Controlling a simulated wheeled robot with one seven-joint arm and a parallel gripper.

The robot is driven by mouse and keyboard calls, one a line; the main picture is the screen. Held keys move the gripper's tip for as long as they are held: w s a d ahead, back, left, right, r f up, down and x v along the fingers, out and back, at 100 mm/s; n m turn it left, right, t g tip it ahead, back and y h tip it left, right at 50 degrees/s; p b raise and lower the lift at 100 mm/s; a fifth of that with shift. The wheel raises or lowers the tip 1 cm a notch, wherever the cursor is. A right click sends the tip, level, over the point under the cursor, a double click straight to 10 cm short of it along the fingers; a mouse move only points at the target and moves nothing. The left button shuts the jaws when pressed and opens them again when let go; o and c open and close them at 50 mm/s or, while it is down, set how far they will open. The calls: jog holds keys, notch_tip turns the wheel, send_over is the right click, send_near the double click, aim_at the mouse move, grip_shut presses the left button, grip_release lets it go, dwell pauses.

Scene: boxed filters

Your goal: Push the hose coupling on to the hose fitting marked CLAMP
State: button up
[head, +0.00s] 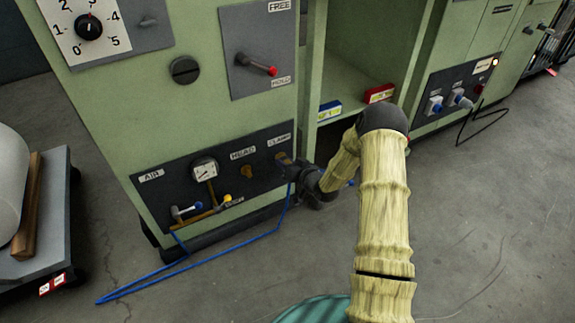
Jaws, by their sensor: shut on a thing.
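The hose fitting marked CLAMP (281,157) is a small brass stub at the right end of the dark lower panel. My gripper (288,166) is right in front of it, at the panel's right end. It is shut on the hose coupling, which the dark fingers hide almost wholly. The blue hose (288,208) hangs from the gripper to the floor, loops left and comes back to the panel's lower left. I cannot tell whether the coupling touches the fitting or sits on it.
A brass fitting marked HEAD (246,172), a gauge (204,169) and brass valves (205,213) share the panel. Blue (329,110) and red (379,93) boxes lie in the open bay. A loaded cart (50,235) stands left. Floor in front is mostly clear.

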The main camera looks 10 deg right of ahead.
jog(key=shift+w, duration=0.1)
jog(key=o, duration=1.2)
jog(key=shift+c, duration=0.2)
jog(key=p+v, duration=0.7)
jog(key=v, duration=1)
jog(key=shift+p, duration=0.3)
jog(key=shift+r, duration=0.1)
